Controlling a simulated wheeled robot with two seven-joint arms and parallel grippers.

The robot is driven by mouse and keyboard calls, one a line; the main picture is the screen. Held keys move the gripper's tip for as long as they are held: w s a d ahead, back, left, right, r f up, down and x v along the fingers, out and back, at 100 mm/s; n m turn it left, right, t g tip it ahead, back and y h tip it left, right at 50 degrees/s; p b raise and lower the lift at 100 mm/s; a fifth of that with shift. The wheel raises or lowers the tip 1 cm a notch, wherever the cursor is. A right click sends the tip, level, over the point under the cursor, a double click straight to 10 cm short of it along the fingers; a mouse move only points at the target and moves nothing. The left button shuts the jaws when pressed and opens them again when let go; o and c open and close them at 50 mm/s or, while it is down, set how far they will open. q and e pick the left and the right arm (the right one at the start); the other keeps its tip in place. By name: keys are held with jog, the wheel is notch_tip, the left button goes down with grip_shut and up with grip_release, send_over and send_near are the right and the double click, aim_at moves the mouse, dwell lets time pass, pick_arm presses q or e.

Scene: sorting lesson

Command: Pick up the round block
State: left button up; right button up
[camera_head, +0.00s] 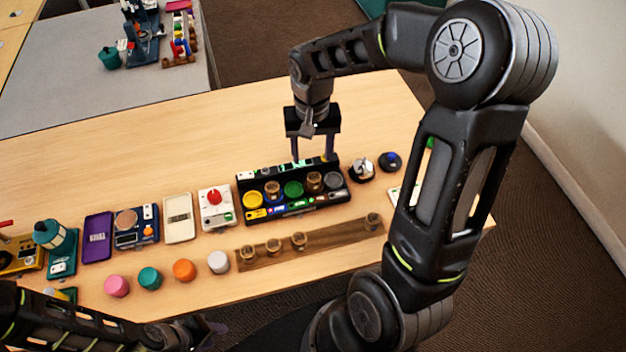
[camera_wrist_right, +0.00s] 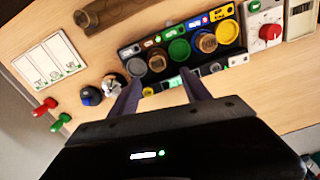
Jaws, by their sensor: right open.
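Round wooden blocks stand in the black tray (camera_head: 241,187): one nearer the right end (camera_head: 314,181), one nearer the left (camera_head: 272,188). More round wooden blocks (camera_head: 299,240) stand on a brown wooden strip (camera_head: 335,232) in front of the tray. My right gripper (camera_head: 313,157) is open, pointing down at the tray's back edge, with nothing between its fingers (camera_wrist_right: 160,90). My left gripper (camera_head: 205,332) is low at the front left; its jaws are unclear.
Pink (camera_head: 117,286), teal (camera_head: 150,278), orange (camera_head: 184,270) and white (camera_head: 218,262) round pieces line the table front. A red-knobbed box (camera_head: 217,208) stands left of the tray. A chrome-topped object (camera_head: 361,168) and dark blue button (camera_head: 390,161) stand right. The table behind is clear.

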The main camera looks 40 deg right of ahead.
aim_at(314, 177)
jog(key=shift+f, duration=1.35)
jog(key=shift+s+f+p, duration=0.15)
jog(key=shift+f+p, duration=0.2)
jog(key=shift+f, duration=0.95)
jog(key=shift+s+f+p, duration=0.15)
jog(key=shift+f+p, duration=0.2)
jog(key=shift+f, duration=0.95)
grip_shut()
